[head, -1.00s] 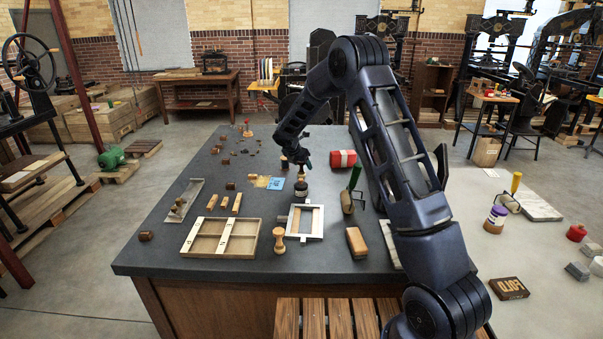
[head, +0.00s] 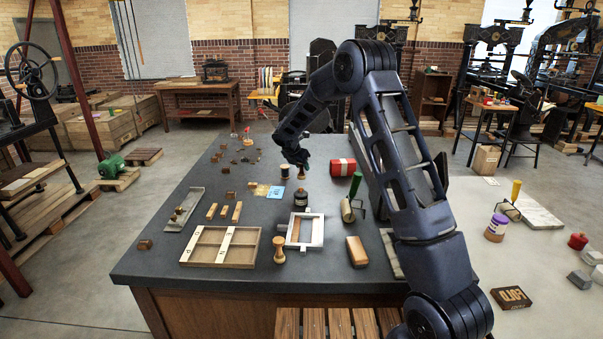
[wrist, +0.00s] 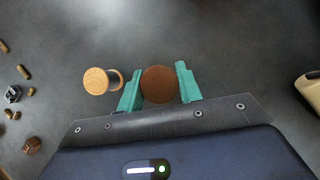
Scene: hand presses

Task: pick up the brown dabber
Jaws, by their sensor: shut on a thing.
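The brown dabber (wrist: 159,84) shows end-on in the wrist view as a round, dark brown top. My gripper (wrist: 159,86) is shut on it, with one teal finger at each side. In the head view my gripper (head: 303,168) is over the far middle of the dark bench, and the dabber under it is small and partly hidden. I cannot tell whether the dabber touches the bench.
A pale wooden handled tool (wrist: 97,81) stands close left of my gripper in the wrist view. Nearer on the bench (head: 160,265) are a dark bottle (head: 301,198) and a metal frame (head: 318,231). A red-and-white box (head: 343,166) lies to the right.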

